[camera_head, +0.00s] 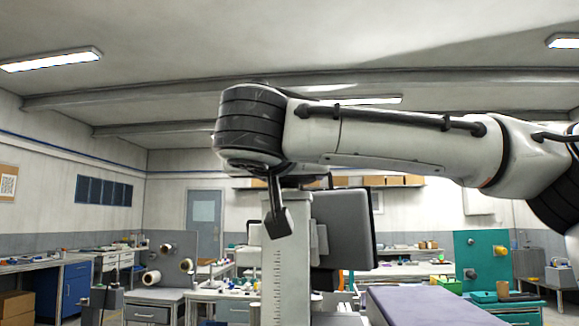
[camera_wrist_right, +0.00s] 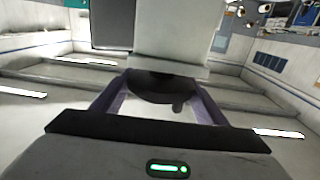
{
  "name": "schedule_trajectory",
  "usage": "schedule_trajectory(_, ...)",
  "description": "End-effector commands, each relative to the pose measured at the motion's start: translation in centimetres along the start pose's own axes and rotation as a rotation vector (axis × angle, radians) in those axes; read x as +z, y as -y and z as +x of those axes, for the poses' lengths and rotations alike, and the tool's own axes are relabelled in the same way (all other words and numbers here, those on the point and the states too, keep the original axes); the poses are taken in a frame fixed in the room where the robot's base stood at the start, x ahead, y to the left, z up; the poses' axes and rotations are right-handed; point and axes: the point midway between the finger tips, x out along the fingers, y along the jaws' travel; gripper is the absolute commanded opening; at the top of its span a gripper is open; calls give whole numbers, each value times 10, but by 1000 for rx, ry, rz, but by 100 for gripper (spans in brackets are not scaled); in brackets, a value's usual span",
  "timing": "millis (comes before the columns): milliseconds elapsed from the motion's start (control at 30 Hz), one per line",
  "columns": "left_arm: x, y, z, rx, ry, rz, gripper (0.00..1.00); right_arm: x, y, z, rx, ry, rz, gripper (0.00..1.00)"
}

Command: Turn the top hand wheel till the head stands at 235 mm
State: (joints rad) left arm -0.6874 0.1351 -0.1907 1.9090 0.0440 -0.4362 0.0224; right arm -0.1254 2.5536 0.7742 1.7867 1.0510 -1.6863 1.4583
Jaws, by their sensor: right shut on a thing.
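The top hand wheel (camera_wrist_right: 158,86) is a dark disc with a small knob, at the end of a pale column. The column (camera_head: 297,260) stands upright in the head view, with a scale of fine marks on its left face. My right arm reaches over the column top from the right. My right gripper (camera_wrist_right: 160,98) has one finger on each side of the wheel and is shut on it. In the head view my wrist hides most of the wheel and fingers. The scale reading is too small to tell. My left gripper is not in view.
A dark grey panel (camera_head: 345,228) stands just right of the column, below my arm. A purple-grey surface (camera_head: 425,306) lies at the lower right. Benches with spools (camera_head: 166,249) and a teal board (camera_head: 481,255) are farther back. The space left of the column top is clear.

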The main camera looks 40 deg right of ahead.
Motion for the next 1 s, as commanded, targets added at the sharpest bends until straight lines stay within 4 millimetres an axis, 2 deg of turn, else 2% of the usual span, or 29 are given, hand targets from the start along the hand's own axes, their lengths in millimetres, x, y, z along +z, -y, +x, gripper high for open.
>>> schedule_trajectory(267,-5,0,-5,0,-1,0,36,1,0,1,81,6,-1,44)
schedule_trajectory(733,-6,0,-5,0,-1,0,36,2,-1,1,96,6,-2,44)
schedule_trajectory(767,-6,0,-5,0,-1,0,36,2,-1,1,96,6,-2,68)
schedule_trajectory(800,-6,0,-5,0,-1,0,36,2,-1,1,96,6,-2,75)
schedule_trajectory(867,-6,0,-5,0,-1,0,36,2,-1,1,95,5,-2,85)
schedule_trajectory(1000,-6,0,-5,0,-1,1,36,1,-1,1,95,4,-1,85)
